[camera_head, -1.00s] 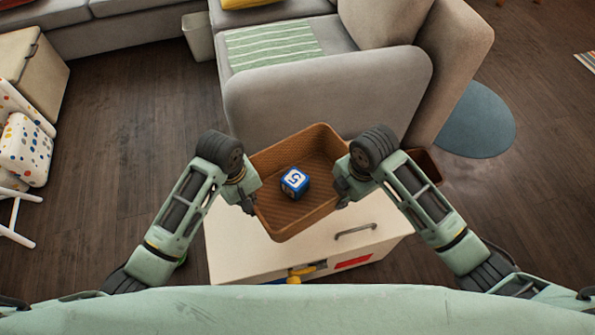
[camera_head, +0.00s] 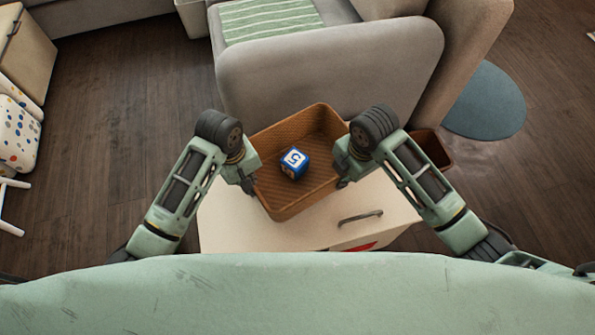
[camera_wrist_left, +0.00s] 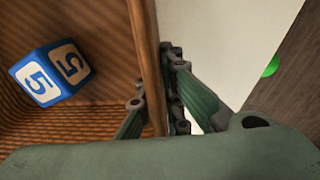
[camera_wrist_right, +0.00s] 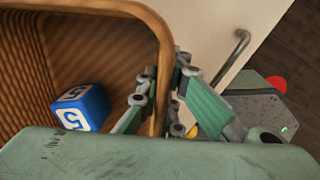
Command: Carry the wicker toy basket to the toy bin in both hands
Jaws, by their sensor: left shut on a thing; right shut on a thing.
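The brown wicker basket (camera_head: 285,208) is held between my two grippers over the white cabinet top. A blue and white number block (camera_head: 293,163) lies inside it; the block also shows in the left wrist view (camera_wrist_left: 52,72) and the right wrist view (camera_wrist_right: 82,107). My left gripper (camera_head: 250,183) is shut on the basket's left wall, with one finger on each side of the rim (camera_wrist_left: 150,75). My right gripper (camera_head: 343,180) is shut on the right wall (camera_wrist_right: 160,85). A brown open container (camera_head: 432,150), possibly the toy bin, stands right of the cabinet, partly hidden by my right arm.
The white cabinet (camera_head: 235,225) with a metal handle (camera_head: 360,217) is below the basket. A grey sofa (camera_head: 330,70) stands just behind. A round blue-grey mat (camera_head: 487,102) lies on the floor at right. Dark wood floor (camera_head: 110,120) is free at left.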

